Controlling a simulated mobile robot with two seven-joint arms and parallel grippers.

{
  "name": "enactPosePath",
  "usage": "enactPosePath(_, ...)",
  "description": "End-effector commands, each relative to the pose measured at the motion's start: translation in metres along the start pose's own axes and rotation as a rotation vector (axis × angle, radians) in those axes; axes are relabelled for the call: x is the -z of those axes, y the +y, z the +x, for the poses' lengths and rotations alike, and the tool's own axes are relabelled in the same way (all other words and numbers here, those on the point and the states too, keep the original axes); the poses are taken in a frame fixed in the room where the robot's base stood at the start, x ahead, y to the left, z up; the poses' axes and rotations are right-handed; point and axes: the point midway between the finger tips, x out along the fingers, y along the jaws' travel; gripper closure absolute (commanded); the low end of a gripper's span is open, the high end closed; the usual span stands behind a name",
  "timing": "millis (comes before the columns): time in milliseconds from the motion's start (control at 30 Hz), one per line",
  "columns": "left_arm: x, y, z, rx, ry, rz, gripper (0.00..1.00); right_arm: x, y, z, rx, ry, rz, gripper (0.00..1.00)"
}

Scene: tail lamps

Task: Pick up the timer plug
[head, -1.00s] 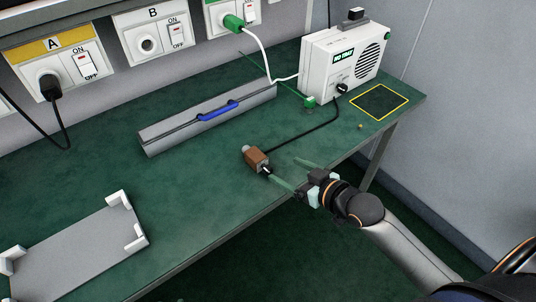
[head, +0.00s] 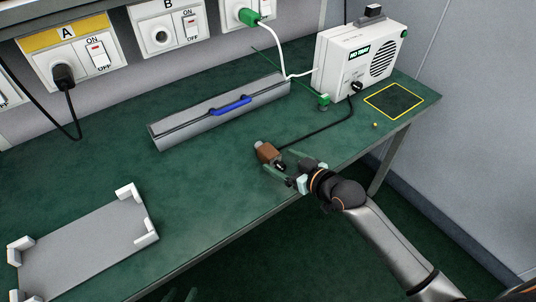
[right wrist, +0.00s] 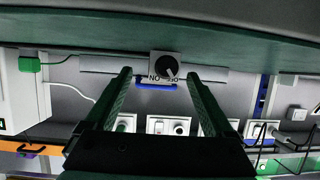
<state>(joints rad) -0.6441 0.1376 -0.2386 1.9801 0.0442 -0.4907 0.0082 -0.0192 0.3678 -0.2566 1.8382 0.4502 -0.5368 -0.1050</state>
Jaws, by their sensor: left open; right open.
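The timer plug (head: 265,152) looks like a brown block with a grey cap and a dark end, lying on the green table near its front edge. In the right wrist view a pale square face with a black ON/OFF knob (right wrist: 165,66) shows between the fingertips; it seems to be the plug's near end. My right gripper (head: 283,166) is open, its two green fingers pointing at the plug's near end. I cannot tell if they touch it. My left gripper (head: 178,295) is open, only its fingertips showing at the bottom edge of the head view.
A black cord runs beside the plug to a white speaker box (head: 358,60). A grey trough with a blue handle (head: 231,105) lies behind. A grey tray with white corners (head: 85,245) is at the left. Wall sockets (head: 162,36) line the back. A yellow-outlined square (head: 393,101) is empty.

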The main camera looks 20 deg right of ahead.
Motion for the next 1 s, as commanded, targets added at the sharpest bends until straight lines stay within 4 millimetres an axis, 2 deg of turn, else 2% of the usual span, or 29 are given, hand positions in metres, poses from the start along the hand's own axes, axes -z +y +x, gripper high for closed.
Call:
enactPosePath(100, -0.003, 0.000, 0.003, -0.001, -0.003, 0.001, 0.50, -0.001, -0.005, 0.020, 0.002, 0.002, 0.004, 0.12)
enactPosePath(233, -0.005, 0.000, 0.005, -0.003, -0.008, 0.002, 0.50, -0.001, -0.005, 0.037, 0.000, 0.003, 0.002, 0.12)
enactPosePath(367, -0.002, 0.001, 0.006, -0.005, -0.003, 0.003, 0.50, -0.001, -0.005, 0.043, 0.000, 0.002, 0.001, 0.12)
enactPosePath(567, 0.001, 0.001, 0.005, -0.007, 0.004, 0.004, 0.50, -0.001, -0.005, 0.043, 0.000, 0.001, 0.001, 0.12)
enactPosePath(1000, 0.002, 0.001, 0.005, -0.007, 0.005, 0.005, 0.50, -0.001, -0.005, 0.043, 0.000, 0.000, 0.001, 0.61)
